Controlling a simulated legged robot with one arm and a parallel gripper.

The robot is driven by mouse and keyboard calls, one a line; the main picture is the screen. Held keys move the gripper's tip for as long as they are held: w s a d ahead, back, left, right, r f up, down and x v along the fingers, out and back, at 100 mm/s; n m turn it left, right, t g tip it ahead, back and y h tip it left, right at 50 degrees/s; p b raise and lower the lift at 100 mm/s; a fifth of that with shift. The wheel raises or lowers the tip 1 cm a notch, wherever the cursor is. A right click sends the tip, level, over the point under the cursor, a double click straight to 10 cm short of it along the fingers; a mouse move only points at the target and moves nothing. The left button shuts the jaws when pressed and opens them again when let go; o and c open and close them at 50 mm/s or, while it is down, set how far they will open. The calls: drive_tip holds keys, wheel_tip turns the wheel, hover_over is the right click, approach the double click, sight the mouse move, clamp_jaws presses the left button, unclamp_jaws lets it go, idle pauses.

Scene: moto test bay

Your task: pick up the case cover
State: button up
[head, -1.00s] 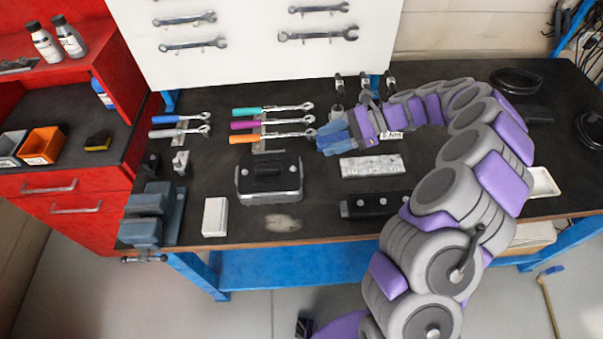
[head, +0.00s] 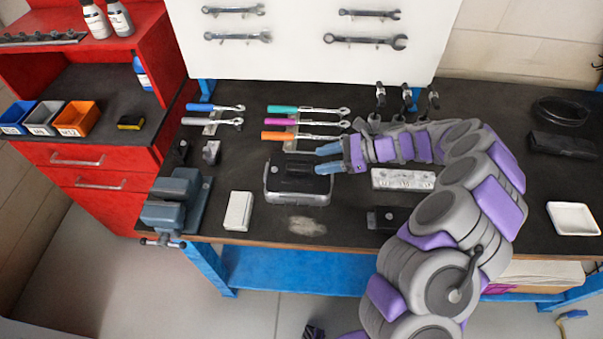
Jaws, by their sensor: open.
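A rounded case with a black top and silver lower rim (head: 284,195), which looks like the case cover, sits on the dark workbench left of the middle. A raised black handle-like part crosses its top. My gripper (head: 321,159) is open and empty, its blue fingers pointing left. The fingertips are at the case's upper right corner in the picture. I cannot tell their height above it or whether they touch it.
Handled wrenches (head: 300,124) lie on holders behind the case. A blue-grey vise (head: 172,205) and white box (head: 238,211) stand to its left. A grey metal block (head: 404,179) lies to its right, beside my arm. A white tray (head: 573,219) is at far right.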

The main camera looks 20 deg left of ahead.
sight(300, 166)
drive_tip(key=shift+x, duration=1.2)
drive_tip(key=shift+a, duration=0.2)
drive_tip(key=shift+s+d+f+b, duration=0.2)
drive_tip(key=shift+s+d+b, duration=0.05)
drive_tip(key=shift+s+b, duration=0.3)
drive_tip(key=shift+s+a+f, duration=0.25)
drive_tip(key=shift+a+f, duration=0.05)
drive_tip(key=shift+a, duration=0.15)
drive_tip(key=a, duration=0.2)
drive_tip(key=shift+a+f, duration=0.25)
drive_tip(key=shift+a, duration=0.4)
drive_tip(key=shift+c, duration=0.7)
drive_tip(key=shift+f, duration=0.1)
drive_tip(key=shift+c, duration=0.8)
drive_tip(key=shift+d+r, duration=0.25)
drive_tip(key=shift+d, duration=0.85)
drive_tip(key=c, duration=0.5)
clamp_jaws()
drive_tip(key=shift+a, duration=0.25)
